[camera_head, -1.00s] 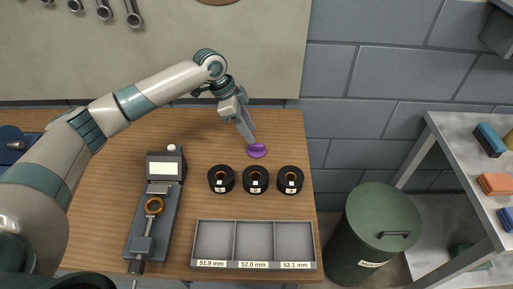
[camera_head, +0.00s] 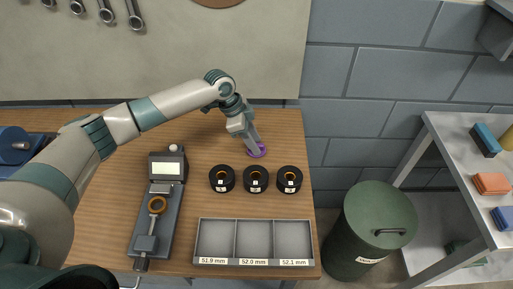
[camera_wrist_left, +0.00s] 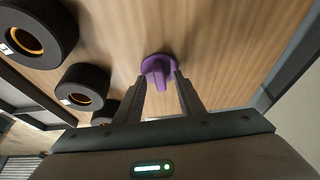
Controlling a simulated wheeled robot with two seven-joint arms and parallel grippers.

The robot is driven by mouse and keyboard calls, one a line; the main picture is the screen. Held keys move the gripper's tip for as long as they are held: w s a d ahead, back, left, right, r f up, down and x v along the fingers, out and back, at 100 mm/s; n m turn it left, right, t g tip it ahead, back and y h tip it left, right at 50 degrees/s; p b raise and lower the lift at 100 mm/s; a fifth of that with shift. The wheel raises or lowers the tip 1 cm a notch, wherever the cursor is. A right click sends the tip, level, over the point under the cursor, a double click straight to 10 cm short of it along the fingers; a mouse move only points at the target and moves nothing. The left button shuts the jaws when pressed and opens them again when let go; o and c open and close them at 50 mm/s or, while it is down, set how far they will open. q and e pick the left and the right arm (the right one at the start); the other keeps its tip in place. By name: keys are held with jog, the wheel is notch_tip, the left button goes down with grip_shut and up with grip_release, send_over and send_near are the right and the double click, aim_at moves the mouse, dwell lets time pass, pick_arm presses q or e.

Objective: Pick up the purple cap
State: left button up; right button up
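The purple cap (camera_head: 263,153) lies on the wooden table near its right edge, behind the black rings. In the left wrist view the cap (camera_wrist_left: 157,67) shows a round flange and a raised grip tab. My left gripper (camera_head: 256,148) points down at the cap and partly covers it in the head view. In the left wrist view its fingers (camera_wrist_left: 161,84) are apart, one on each side of the tab, and small gaps seem to show. Whether either finger touches the cap is hard to tell. My right gripper is not in view.
Three black rings (camera_head: 256,179) stand in a row in front of the cap. A grey three-compartment tray (camera_head: 198,242) lies at the table's front. A gauge (camera_head: 166,169) holding an orange ring stands left. A green bin (camera_head: 375,235) and a shelf (camera_head: 435,125) are to the right.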

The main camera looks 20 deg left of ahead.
pick_arm(q)
jog(key=shift+c, duration=0.3)
grip_shut()
